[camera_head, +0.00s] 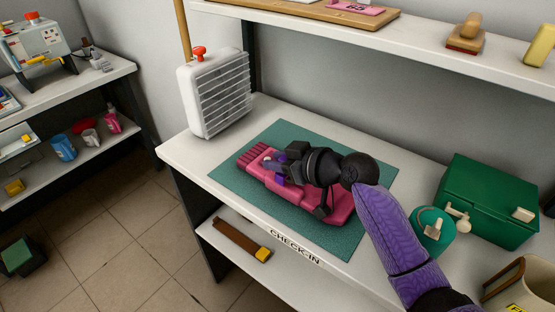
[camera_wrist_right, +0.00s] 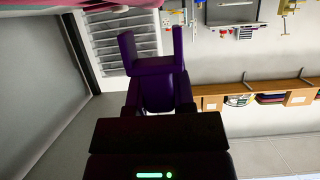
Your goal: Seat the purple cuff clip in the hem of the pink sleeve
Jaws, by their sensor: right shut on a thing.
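The pink sleeve (camera_head: 338,207) lies on a green mat on the white counter, its ribbed hem (camera_head: 252,160) toward the left. My right gripper (camera_head: 290,163) reaches in from the right, over the sleeve close to the hem. It is shut on the purple cuff clip (camera_head: 279,180), partly hidden behind the black jaws. In the right wrist view the clip (camera_wrist_right: 157,67) stands between the fingers (camera_wrist_right: 158,97) with two prongs pointing away, and pink cloth shows at the top edge. I cannot tell whether the clip touches the hem. My left gripper is out of view.
A white louvred heater (camera_head: 216,92) stands at the counter's left end. A shelf (camera_head: 410,38) runs above the back. Bare counter (camera_head: 185,155) shows left of the mat.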

